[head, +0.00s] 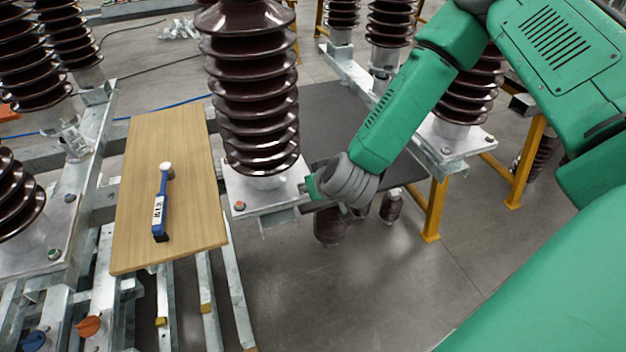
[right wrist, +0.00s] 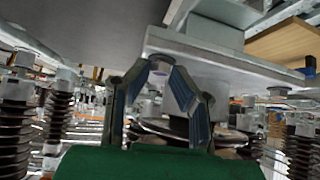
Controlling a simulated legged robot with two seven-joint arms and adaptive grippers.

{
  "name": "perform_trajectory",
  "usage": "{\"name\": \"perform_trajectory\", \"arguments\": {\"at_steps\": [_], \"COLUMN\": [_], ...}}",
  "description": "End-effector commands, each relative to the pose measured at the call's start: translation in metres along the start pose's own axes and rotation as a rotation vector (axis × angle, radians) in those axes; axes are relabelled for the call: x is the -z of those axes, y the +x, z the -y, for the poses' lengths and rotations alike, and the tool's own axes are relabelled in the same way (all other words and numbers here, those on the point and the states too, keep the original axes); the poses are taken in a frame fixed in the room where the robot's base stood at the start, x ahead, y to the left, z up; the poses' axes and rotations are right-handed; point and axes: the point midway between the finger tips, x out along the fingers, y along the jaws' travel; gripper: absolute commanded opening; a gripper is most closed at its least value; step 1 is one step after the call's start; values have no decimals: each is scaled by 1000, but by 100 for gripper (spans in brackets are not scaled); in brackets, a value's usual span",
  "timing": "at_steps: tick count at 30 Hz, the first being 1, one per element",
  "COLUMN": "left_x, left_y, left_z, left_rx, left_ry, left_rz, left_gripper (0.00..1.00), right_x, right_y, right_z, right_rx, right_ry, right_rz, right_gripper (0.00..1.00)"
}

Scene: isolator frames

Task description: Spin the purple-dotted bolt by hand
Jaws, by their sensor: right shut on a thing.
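My right gripper (head: 312,192) is at the right corner of the metal base plate (head: 262,204) under the central brown insulator (head: 253,90). In the right wrist view the blue-padded fingers of my right gripper (right wrist: 162,68) close around a small pale bolt (right wrist: 158,79) at the plate's edge. The bolt looks faintly purple, but a dot cannot be made out clearly. In the head view my gripper and wrist hide this bolt. Another bolt with a reddish dot (head: 240,205) sits at the plate's left corner. My left gripper is not in view.
A wooden board (head: 190,235) lies left of the plate, with a blue-handled tool (head: 160,205) on it. Other insulators stand on metal frames around. A yellow support post (head: 434,210) stands right of my gripper. Grey floor (head: 380,290) is open in front.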

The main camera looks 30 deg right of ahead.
Motion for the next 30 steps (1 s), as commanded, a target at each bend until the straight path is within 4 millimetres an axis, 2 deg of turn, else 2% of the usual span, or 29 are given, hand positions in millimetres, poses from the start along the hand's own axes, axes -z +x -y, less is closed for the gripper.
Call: {"name": "perform_trajectory", "arguments": {"at_steps": [1, 18, 30], "left_x": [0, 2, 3], "left_y": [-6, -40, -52], "left_z": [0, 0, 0], "left_rx": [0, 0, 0], "left_ry": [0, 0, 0], "left_rz": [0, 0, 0], "left_gripper": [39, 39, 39], "right_x": [5, 7, 8], "right_y": [-1, 1, 4], "right_z": [2, 9, 10], "right_rx": [-32, -411, -616], "right_ry": [24, 415, 623], "right_rz": [-8, -11, -10], "right_gripper": [0, 0, 0]}}
